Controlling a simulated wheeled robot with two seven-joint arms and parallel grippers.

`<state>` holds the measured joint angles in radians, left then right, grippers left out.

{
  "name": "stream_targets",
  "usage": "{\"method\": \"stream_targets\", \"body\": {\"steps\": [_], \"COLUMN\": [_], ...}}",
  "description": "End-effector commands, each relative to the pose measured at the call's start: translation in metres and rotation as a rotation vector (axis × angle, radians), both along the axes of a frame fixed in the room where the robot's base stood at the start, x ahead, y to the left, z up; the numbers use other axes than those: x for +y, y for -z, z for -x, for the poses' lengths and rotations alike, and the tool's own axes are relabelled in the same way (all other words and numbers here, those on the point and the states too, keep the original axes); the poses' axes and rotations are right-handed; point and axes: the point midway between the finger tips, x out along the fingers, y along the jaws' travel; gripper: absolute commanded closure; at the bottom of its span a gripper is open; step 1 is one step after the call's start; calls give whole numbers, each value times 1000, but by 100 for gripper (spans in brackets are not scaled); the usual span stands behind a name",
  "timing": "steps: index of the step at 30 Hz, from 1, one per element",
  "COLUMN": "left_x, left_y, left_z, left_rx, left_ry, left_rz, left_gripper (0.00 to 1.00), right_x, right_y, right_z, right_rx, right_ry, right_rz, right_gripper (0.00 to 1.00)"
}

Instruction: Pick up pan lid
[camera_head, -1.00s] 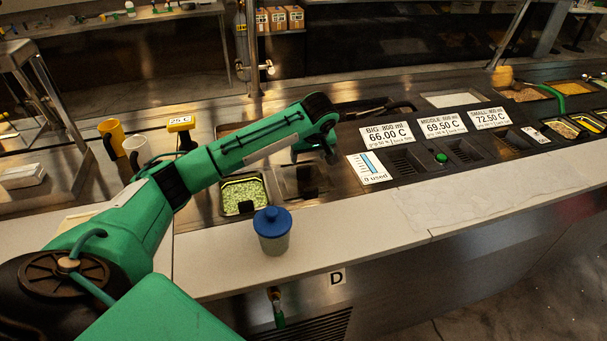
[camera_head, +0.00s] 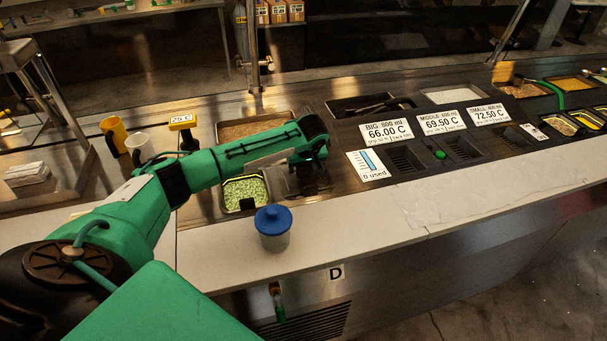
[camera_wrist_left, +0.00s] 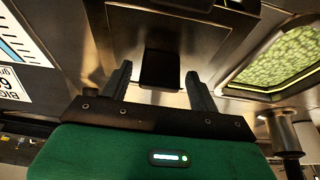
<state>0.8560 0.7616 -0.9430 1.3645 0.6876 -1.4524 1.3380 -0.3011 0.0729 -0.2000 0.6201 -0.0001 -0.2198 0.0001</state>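The pan lid (camera_head: 284,186) is a flat metal cover set in the counter, right of the green-filled pan. Its black block handle (camera_wrist_left: 160,69) stands out from the shiny lid surface (camera_wrist_left: 205,45) in the left wrist view. My left gripper (camera_wrist_left: 158,72) is open, its two dark fingers pointing at the lid with the handle in line with the gap between them. I see no contact with the handle. In the head view my left gripper (camera_head: 308,172) is above the lid, covering most of it and its handle. My right gripper is out of view.
A pan of green pieces (camera_head: 240,193) lies left of the lid. A blue-capped container (camera_head: 272,228) stands on the white counter edge in front. A brown-filled pan (camera_head: 250,128) is behind my arm. Yellow (camera_head: 114,135) and white (camera_head: 138,148) mugs stand left.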

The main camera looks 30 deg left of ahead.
Motion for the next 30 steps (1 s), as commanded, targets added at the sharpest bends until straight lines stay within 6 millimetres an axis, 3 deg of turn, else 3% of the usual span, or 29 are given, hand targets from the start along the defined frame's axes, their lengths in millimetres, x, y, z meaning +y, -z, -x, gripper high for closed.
{"method": "stream_targets", "body": {"steps": [1, 6, 7, 20, 26, 30], "left_x": [0, 0, 0, 0, -1, -1], "left_y": [0, 0, 0, -11, -42, -74], "left_z": [0, 0, 0, -1, -1, -1], "left_rx": [0, 0, 0, -1, -4, -5], "left_ry": [0, 0, 0, 0, 1, 0], "left_rz": [0, 0, 0, 0, 1, 2], "left_gripper": [49, 83, 85, 85, 85, 85], "right_x": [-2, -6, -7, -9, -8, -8], "right_y": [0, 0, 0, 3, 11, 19], "right_z": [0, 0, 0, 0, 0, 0], "right_rx": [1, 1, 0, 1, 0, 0], "right_ry": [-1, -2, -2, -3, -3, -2], "right_rz": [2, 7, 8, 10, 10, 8], "right_gripper": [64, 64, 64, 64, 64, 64]}}
